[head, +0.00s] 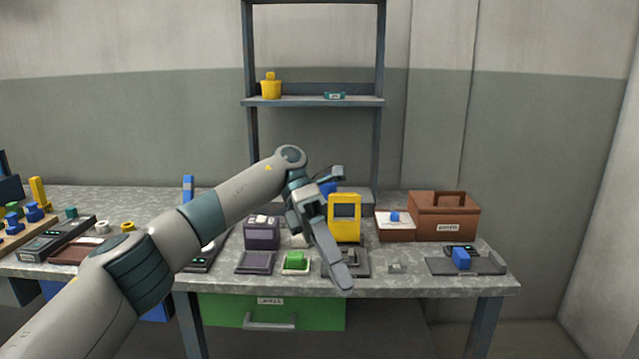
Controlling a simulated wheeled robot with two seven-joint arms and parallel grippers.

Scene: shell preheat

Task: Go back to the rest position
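My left arm comes in from the lower left and reaches across the workbench (420,282). My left gripper (338,272) hangs over the middle of the bench, pointing down and slightly right, in front of the yellow device (345,231). Its fingers overlap from this angle, so their gap does not show. No held object can be seen at its tip. My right arm and gripper are not in view.
A shelf (312,102) rises behind; a green drawer (225,312) is below.

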